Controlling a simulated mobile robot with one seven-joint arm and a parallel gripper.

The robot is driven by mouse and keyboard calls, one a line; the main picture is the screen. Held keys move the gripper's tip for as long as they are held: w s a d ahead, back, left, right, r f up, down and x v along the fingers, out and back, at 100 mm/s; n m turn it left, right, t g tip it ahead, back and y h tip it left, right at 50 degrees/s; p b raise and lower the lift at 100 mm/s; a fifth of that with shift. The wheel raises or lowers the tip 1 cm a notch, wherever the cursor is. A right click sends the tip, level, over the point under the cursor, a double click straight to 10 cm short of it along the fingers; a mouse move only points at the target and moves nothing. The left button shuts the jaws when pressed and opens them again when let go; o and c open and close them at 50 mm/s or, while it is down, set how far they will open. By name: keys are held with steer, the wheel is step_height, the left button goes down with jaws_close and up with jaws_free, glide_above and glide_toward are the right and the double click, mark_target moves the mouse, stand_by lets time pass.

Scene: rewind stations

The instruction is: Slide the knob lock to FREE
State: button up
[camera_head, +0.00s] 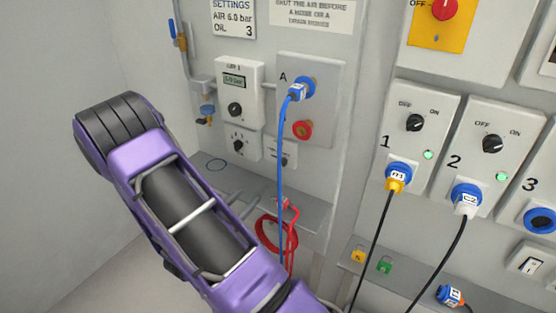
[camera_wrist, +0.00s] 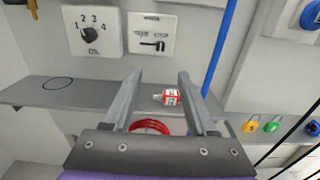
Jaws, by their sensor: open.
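The knob lock (camera_wrist: 153,37) is a small white plate with a horizontal slot and a black slider. It is at the top middle of the wrist view, on the wall right of the oil knob plate. The black slider tab (camera_wrist: 160,46) appears toward the right of the slot; the lettering is too small to read. In the head view the lock plate (camera_head: 281,152) shows below the air panel. My gripper (camera_wrist: 160,76) is open and empty, its fingers apart below the lock plate and not touching it. The gripper's fingers are hidden in the head view.
The oil knob plate (camera_wrist: 91,32) sits left of the lock. A grey shelf (camera_wrist: 60,92) runs below, with a red-and-white plug (camera_wrist: 170,97) and red hose (camera_wrist: 150,127). A blue hose (camera_wrist: 217,48) hangs at the right. Station 1 (camera_head: 415,122) and station 2 (camera_head: 491,143) are right.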

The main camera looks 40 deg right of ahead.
mark_target(281, 163)
steer(key=x, duration=1.7)
steer(key=shift+d+b, duration=0.15)
steer(key=shift+b, duration=0.25)
jaws_close()
stand_by(0.5)
